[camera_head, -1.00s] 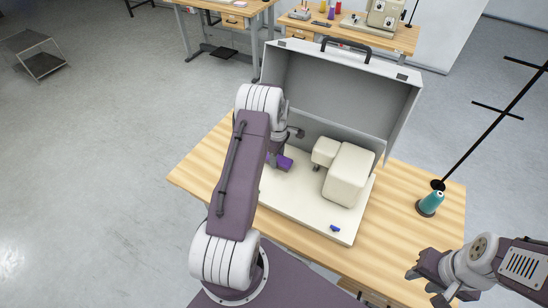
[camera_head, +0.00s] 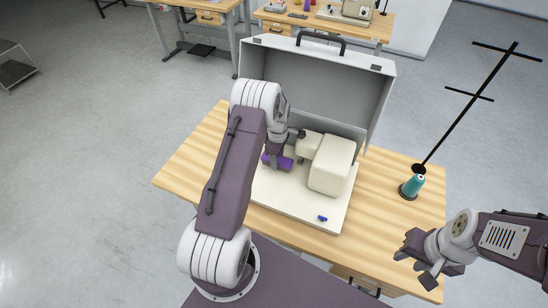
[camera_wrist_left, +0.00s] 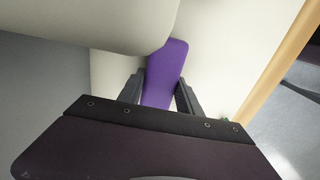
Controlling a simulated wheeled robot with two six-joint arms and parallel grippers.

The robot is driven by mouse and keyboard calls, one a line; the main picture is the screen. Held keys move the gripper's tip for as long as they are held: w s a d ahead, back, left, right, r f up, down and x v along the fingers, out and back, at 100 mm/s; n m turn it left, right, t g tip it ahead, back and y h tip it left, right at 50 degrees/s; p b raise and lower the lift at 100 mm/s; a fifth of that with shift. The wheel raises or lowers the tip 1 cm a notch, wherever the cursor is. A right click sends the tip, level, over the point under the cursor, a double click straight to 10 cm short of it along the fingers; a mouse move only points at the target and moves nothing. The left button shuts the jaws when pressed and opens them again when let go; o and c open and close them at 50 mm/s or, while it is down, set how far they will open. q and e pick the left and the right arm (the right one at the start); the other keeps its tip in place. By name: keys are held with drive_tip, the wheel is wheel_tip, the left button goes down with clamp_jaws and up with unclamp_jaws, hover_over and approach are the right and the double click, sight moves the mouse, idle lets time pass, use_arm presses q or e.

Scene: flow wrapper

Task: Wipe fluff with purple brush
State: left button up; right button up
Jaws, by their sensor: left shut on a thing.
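The purple brush (camera_head: 288,163) is held by my left gripper (camera_head: 275,160) over the pale base of the sewing machine, left of the cream machine body (camera_head: 333,165). In the left wrist view, the purple brush (camera_wrist_left: 163,75) sits between the two dark fingers, which are shut on it. A cream machine part overhangs its left side there. I cannot tell whether the brush touches the base. No fluff can be made out.
The grey case lid (camera_head: 318,85) stands open behind the machine. A small blue object (camera_head: 322,218) lies on the base's front right. A teal thread cone (camera_head: 412,185) and a black thread stand (camera_head: 455,105) are at the table's right. The wooden table's left part (camera_head: 195,165) is clear.

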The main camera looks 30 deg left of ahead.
use_arm(q)
wheel_tip(320, 180, up, 6)
drive_tip(key=p, duration=0.4)
drive_tip(key=shift+f, duration=0.25)
clamp_jaws()
drive_tip(key=shift+w+a+r+p, duration=0.1)
drive_tip(key=shift+r+p, duration=0.2)
drive_tip(key=shift+p, duration=0.1)
wheel_tip(320, 180, up, 3)
drive_tip(key=shift+p, duration=1.2)
drive_tip(key=shift+r, duration=0.15)
drive_tip(key=shift+f, duration=0.2)
